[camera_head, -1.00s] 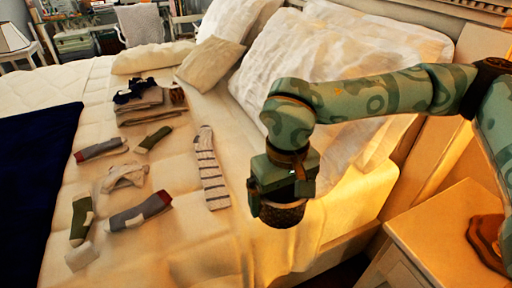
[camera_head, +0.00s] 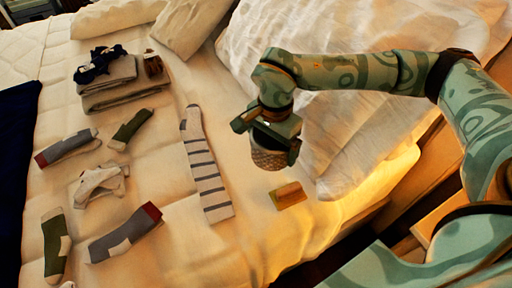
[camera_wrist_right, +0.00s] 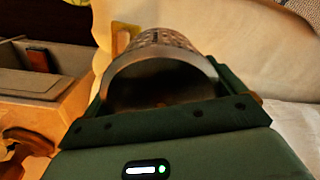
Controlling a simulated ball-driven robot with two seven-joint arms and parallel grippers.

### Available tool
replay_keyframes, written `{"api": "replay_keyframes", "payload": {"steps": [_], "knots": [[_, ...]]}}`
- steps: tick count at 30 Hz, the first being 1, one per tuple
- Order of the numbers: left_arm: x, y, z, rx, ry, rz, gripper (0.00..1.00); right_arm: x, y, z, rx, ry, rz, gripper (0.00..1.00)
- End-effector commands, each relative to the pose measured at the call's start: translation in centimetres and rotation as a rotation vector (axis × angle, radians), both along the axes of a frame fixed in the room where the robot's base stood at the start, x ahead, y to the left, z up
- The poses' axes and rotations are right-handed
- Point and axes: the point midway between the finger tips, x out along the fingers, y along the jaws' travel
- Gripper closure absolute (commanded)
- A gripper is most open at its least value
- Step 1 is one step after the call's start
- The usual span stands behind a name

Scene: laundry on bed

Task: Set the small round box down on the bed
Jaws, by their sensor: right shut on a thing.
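The small round box (camera_head: 268,157) is a brown, woven-looking cylinder. My right gripper (camera_head: 270,138) is shut on it, over the bed (camera_head: 160,255) near its right edge. The head view does not clearly show whether the box touches the bed. In the right wrist view, the box (camera_wrist_right: 165,50) lies between the jaws of the gripper (camera_wrist_right: 160,100), its round opening facing the camera and its inside dark. My left gripper is not in view.
A small yellow-brown block (camera_head: 288,195) lies on the bed just below the box. A striped sock (camera_head: 206,165) lies to the left, with several other socks beyond. Folded cloths (camera_head: 120,90) lie further back. A white pillow (camera_head: 350,130) is behind the gripper. A nightstand (camera_wrist_right: 45,95) stands beside the bed.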

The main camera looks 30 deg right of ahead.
Motion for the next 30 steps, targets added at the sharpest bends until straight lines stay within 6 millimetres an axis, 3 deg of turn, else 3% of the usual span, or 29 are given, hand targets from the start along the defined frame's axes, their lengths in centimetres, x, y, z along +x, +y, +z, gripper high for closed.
{"api": "replay_keyframes", "payload": {"steps": [1, 5, 8, 12, 17, 24, 30], "knots": [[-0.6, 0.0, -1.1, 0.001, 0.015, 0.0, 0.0, 1.4, -0.2, -1.5, 0.0, 0.006, -0.002, 0.28], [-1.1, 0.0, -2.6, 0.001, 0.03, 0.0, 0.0, 4.6, -0.7, -3.1, 0.002, 0.008, 0.0, 0.28], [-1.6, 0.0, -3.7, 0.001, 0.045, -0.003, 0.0, 6.2, -1.0, -5.2, 0.001, 0.011, 0.002, 0.28], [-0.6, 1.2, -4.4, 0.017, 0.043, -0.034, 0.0, 7.8, -1.3, -6.8, 0.001, 0.007, 0.003, 0.28], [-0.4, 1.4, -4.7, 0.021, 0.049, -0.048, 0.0, 8.6, -1.5, -7.5, 0.001, 0.003, 0.004, 0.28], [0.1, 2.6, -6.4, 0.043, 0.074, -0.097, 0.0, 9.3, -1.6, -11.4, 0.002, 0.008, 0.005, 0.28], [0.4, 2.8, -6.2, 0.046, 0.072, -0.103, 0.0, 9.3, -1.6, -11.1, 0.0, 0.001, 0.005, 0.28]]}}
